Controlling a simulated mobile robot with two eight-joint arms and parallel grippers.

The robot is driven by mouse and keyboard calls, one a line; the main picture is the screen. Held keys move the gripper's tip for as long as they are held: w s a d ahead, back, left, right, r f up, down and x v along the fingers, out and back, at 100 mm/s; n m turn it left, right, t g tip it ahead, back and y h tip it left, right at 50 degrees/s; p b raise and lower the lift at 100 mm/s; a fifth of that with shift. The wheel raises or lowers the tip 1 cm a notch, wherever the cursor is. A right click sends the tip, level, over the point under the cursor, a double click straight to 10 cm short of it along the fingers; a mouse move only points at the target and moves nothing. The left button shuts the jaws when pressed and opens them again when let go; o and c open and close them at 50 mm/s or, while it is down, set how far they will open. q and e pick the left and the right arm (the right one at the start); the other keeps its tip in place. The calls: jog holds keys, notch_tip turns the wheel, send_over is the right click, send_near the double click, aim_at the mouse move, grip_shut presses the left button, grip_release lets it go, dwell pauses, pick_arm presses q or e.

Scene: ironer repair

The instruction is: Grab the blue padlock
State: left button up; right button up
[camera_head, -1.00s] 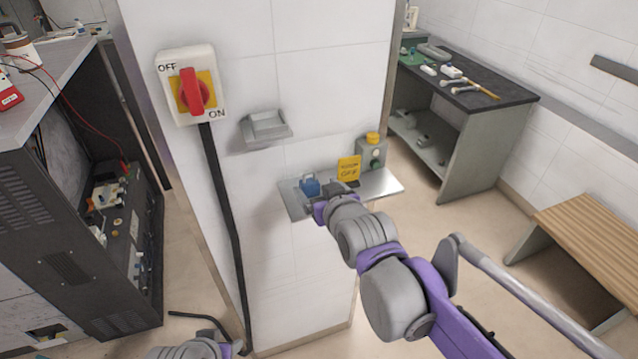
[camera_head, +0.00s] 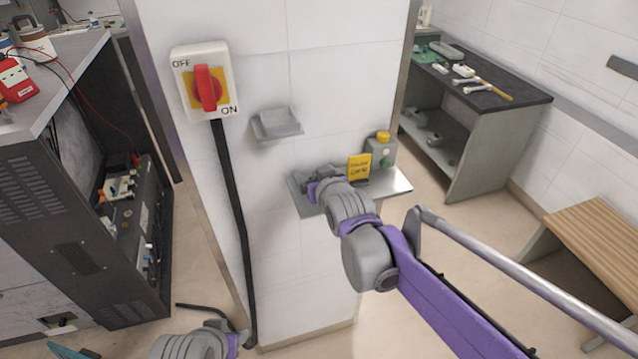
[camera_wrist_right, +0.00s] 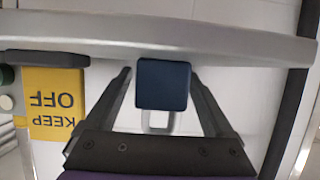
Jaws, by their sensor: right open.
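The blue padlock (camera_wrist_right: 163,84) shows in the right wrist view as a dark blue block with a pale shackle. It lies between the two fingers of my right gripper (camera_wrist_right: 161,84), which are open with a gap on each side. The wrist picture is upside down. In the head view my right gripper (camera_head: 318,174) is over the left part of the metal wall shelf (camera_head: 392,184) and hides the padlock.
A small empty grey holder (camera_head: 277,125) is on the wall above, beside the red OFF/ON switch (camera_head: 207,88).

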jog(key=c, duration=1.4)
jog(key=shift+r, duration=0.1)
